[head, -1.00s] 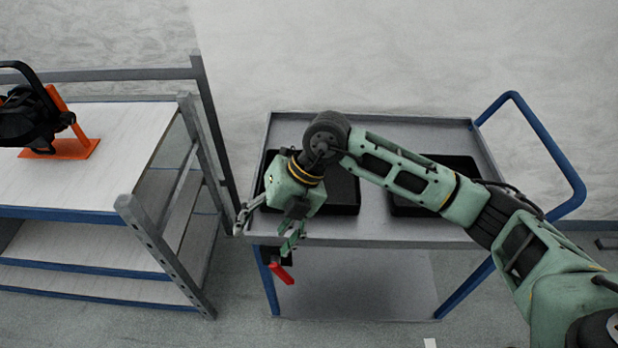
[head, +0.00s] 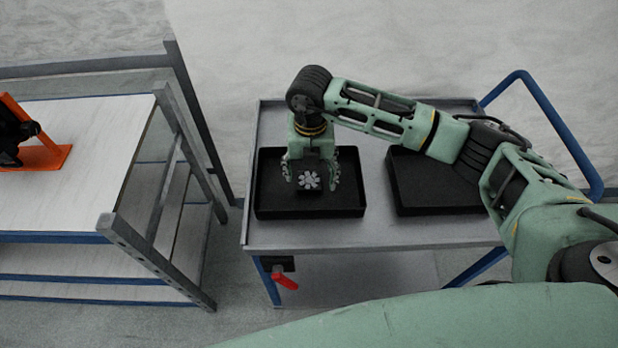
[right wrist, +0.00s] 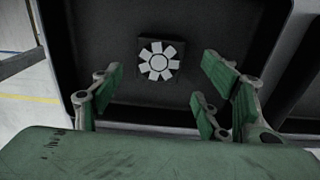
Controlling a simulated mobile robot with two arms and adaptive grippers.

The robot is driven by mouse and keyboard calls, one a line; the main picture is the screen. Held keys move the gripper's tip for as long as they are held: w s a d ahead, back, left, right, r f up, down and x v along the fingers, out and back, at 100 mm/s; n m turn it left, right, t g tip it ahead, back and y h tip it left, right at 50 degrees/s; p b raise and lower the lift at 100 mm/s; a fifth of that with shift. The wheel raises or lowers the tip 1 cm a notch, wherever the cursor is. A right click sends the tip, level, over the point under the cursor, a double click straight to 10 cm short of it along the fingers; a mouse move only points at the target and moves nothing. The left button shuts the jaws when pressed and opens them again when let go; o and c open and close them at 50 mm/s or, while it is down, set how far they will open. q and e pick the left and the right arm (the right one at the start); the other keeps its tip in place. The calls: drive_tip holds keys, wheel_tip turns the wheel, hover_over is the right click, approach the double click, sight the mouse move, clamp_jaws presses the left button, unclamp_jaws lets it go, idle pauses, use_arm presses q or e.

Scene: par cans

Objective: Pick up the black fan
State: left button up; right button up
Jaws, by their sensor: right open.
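The black fan (head: 309,181) is a small dark square with a pale bladed rotor. It lies in the left black tray (head: 270,205) on the grey cart. The right wrist view also shows the fan (right wrist: 158,62) on the tray floor, ahead of the fingers. My right gripper (head: 311,180) points down over the tray, with its fingers on either side of the fan in the head view. In the right wrist view the right gripper (right wrist: 155,100) is open and empty, its fingers spread wider than the fan. My left gripper is not in view.
A second black tray (head: 430,205) sits to the right on the cart (head: 350,237). The cart has a blue handle (head: 575,135) and a red lever (head: 285,281). A workbench (head: 75,195) with an orange-and-black object (head: 45,155) stands at left, its frame near the cart.

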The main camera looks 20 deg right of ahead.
sight(309, 181)
drive_tip(key=shift+w+f, duration=0.2)
drive_tip(key=shift+f, duration=1.35)
drive_tip(key=c, duration=0.8)
drive_tip(key=shift+c, duration=1.1)
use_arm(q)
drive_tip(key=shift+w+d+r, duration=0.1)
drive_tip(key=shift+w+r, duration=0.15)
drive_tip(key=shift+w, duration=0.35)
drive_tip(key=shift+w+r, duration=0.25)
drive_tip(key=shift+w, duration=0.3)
use_arm(e)
drive_tip(key=shift+c, duration=1)
